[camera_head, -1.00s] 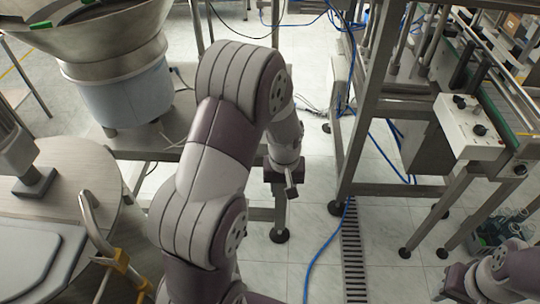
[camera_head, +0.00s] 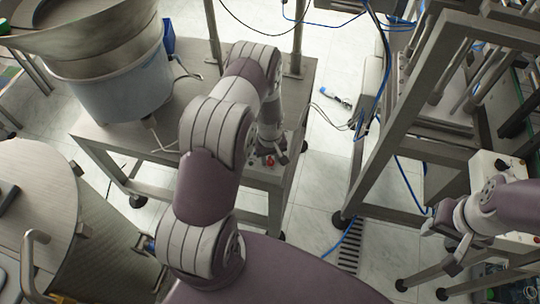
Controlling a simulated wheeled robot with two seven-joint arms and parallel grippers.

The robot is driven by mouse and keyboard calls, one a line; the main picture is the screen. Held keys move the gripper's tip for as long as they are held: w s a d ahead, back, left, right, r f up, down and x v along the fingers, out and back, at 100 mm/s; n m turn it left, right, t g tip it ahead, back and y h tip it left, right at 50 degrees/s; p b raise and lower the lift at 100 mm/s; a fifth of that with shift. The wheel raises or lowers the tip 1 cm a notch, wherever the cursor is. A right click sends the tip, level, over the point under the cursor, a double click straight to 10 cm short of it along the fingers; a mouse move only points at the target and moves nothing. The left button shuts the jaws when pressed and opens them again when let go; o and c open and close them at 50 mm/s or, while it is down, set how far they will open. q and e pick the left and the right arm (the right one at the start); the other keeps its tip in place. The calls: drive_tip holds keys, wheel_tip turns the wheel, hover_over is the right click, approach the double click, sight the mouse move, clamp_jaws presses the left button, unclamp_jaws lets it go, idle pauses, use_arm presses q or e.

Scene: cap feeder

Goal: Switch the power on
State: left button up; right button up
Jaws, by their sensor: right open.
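A small red part (camera_head: 269,160), which may be the power switch, shows on the metal table under the feeder bowl, near its right edge. My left gripper (camera_head: 274,157) points down right beside it; I cannot tell whether they touch or whether its jaws are open. A white control box (camera_head: 484,169) with dark knobs is on the machine frame at the right. My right arm hides part of it. My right gripper (camera_head: 446,246) is open and empty in front of that frame, below the box.
The feeder bowl (camera_head: 85,35) on its blue-grey drum (camera_head: 118,85) stands on the metal table (camera_head: 190,120), left of my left arm. A round metal vessel (camera_head: 105,235) is at the lower left. A blue cable (camera_head: 345,240) lies on the floor. Floor between table and frame is mostly free.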

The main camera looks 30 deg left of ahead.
use_arm(q)
drive_tip(key=shift+w+f, duration=0.1)
drive_tip(key=shift+w, duration=0.15)
drive_tip(key=shift+c, duration=0.3)
clamp_jaws()
use_arm(e)
drive_tip(key=shift+w+a, duration=0.1)
drive_tip(key=shift+w, duration=0.25)
use_arm(q)
drive_tip(key=shift+m, duration=0.4)
use_arm(e)
drive_tip(key=shift+f, duration=0.3)
use_arm(q)
drive_tip(key=shift+w+f+m+b, duration=0.1)
drive_tip(key=shift+m+b, duration=0.6)
drive_tip(key=shift+m, duration=0.3)
drive_tip(key=m+b, duration=0.1)
drive_tip(key=m, duration=0.2)
drive_tip(key=shift+m, duration=0.3)
drive_tip(key=m+b, duration=0.1)
drive_tip(key=m, duration=0.4)
drive_tip(key=shift+b, duration=0.3)
use_arm(e)
wheel_tip(320, 180, down, 4)
drive_tip(key=shift+r, duration=0.2)
use_arm(q)
drive_tip(key=shift+m, duration=0.4)
